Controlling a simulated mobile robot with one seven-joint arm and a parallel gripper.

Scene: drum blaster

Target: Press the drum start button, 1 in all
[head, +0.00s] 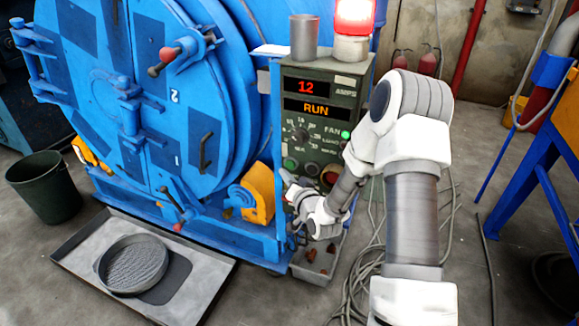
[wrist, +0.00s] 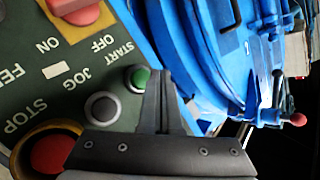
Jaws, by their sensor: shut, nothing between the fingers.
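The drum start button is a green push button in a dark ring, beside the word START in the wrist view (wrist: 138,78). In the head view a green button (head: 291,163) shows low on the left of the green control panel (head: 346,104). My gripper (wrist: 160,76) is shut and empty. Its fingertips are right beside the green button and overlap its edge in the wrist view; I cannot tell whether they touch. In the head view my gripper (head: 284,178) is at the panel's lower left. The panel displays read 12 and RUN.
The black JOG button (wrist: 103,107) and red STOP button (wrist: 52,152) are close by. The blue drum (head: 150,90) stands left of the panel. A red beacon (head: 354,16) and a grey cup (head: 303,38) stand on top. Cables (head: 362,270) lie on the floor.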

